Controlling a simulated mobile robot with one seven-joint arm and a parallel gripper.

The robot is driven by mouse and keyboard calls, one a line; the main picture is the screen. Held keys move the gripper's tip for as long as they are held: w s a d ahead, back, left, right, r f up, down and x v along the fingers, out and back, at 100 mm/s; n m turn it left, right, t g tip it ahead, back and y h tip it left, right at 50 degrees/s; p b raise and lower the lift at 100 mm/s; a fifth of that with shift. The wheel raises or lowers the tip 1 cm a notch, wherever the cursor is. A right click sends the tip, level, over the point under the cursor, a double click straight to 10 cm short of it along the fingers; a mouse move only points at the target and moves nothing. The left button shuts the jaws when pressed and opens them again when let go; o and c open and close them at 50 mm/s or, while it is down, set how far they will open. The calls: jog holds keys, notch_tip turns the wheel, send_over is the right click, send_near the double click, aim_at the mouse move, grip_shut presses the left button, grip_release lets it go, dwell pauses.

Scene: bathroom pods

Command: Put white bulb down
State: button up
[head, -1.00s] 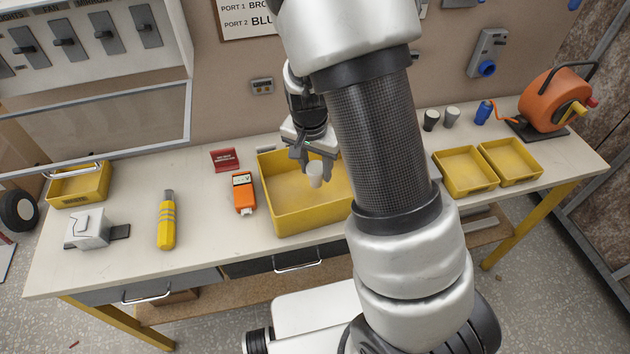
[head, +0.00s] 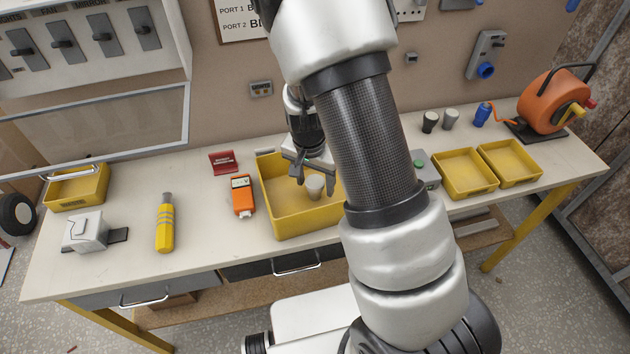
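The white bulb (head: 315,187) is a small pale cup-like shape inside the large yellow bin (head: 287,228) at the middle of the workbench. It looks upright and appears to rest on the bin's floor. My gripper (head: 314,181) points down into the bin right over the bulb. Its fingers are spread apart, one on each side of the bulb, with a visible gap to it. My arm covers the bin's right part.
An orange meter (head: 242,196) and a red sign (head: 222,161) are left of the bin, with a yellow screwdriver-like tool (head: 165,226) farther left. Two smaller yellow trays (head: 463,188) are at right. A grey box with a green button (head: 425,172) stands behind my arm.

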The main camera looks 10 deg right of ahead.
aim_at(312, 187)
jog(key=shift+r, duration=0.1)
notch_tip(312, 187, up, 12)
jog(key=s+a+p, duration=0.1)
jog(key=shift+s, duration=0.2)
jog(key=shift+a, duration=0.1)
dwell(0.5)
